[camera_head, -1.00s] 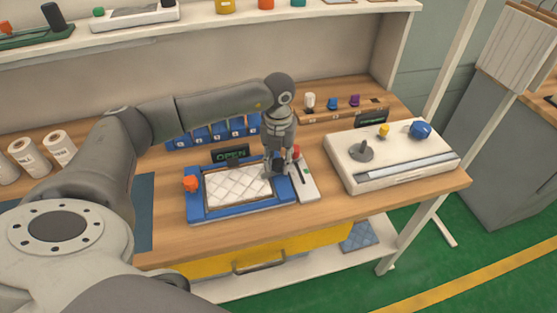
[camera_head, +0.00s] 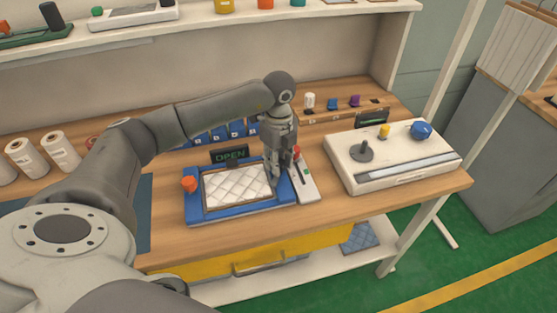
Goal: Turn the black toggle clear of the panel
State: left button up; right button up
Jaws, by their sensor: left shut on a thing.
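A white quilted panel (camera_head: 236,187) lies flat in a blue fixture (camera_head: 240,213) on the bench. My left gripper (camera_head: 277,180) points down at the right end of the panel, over the fixture's right side. Its fingers are shut on the black toggle there, which they almost wholly hide. How far the toggle overlaps the panel cannot be told. An orange knob (camera_head: 189,184) sits at the fixture's left side. A small sign (camera_head: 230,155) behind it reads OPEN. My right gripper is not in view.
A slim light unit (camera_head: 306,187) with a red knob stands close to the right of my gripper. A white control box (camera_head: 391,158) with a joystick is further right. Blue bins (camera_head: 225,132) and paper rolls (camera_head: 60,150) stand behind and left. The bench front is clear.

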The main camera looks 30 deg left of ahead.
pick_arm(q)
jog(key=n, duration=0.6)
dwell(0.6)
jog(key=o, duration=1)
notch_tip(320, 180, up, 12)
jog(key=shift+r, duration=0.1)
dwell(0.5)
